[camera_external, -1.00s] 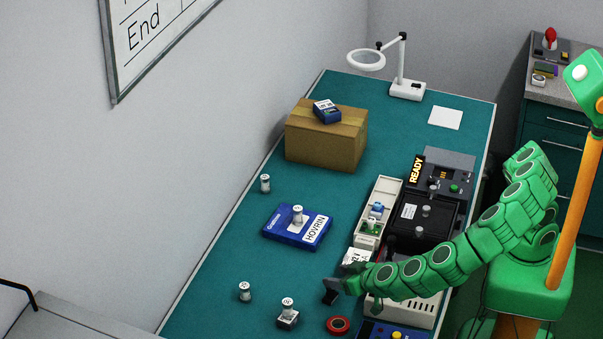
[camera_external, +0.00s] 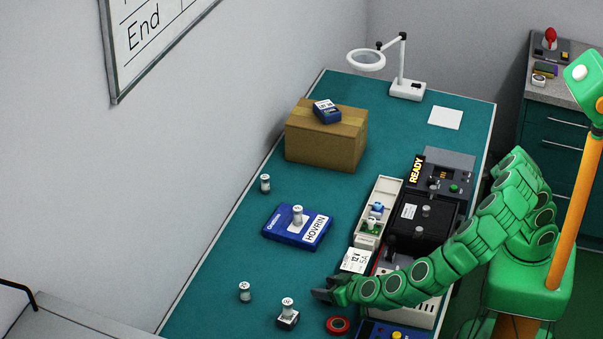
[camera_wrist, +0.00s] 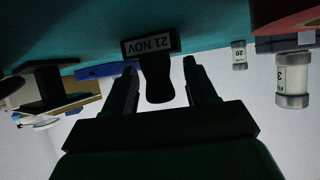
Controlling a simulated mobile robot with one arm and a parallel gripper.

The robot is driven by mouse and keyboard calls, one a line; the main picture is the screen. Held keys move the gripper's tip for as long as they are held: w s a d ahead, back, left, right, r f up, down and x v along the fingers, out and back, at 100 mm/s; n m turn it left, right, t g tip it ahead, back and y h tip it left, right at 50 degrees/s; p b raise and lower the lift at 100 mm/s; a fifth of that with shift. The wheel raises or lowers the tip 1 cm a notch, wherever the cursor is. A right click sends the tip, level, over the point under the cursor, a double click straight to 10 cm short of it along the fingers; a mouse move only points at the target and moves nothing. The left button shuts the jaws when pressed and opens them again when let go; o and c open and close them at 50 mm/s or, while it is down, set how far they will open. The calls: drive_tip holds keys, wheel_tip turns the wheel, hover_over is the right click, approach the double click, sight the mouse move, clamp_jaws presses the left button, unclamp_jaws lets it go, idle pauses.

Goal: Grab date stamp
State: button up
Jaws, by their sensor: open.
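The date stamp (camera_wrist: 157,80) is black, with a dark handle and a label reading "21 NOV" that appears upside down in the wrist view. It sits on the teal table. My gripper (camera_wrist: 163,78) is open, with one finger on each side of the stamp's handle. A narrow gap shows on both sides, so no contact is visible. In the external view my gripper (camera_external: 323,291) is low over the front of the table and hides most or all of the stamp.
Small white cylinders stand nearby, one (camera_external: 245,291) alone and one (camera_external: 287,306) on a dark block. A red round object (camera_external: 338,325) lies close in front of my gripper. Table left of the gripper is mostly clear.

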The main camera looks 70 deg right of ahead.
drive_tip(key=shift+w+f, duration=0.1)
drive_tip(key=shift+w, duration=0.1)
drive_tip(key=shift+c, duration=0.4)
clamp_jaws()
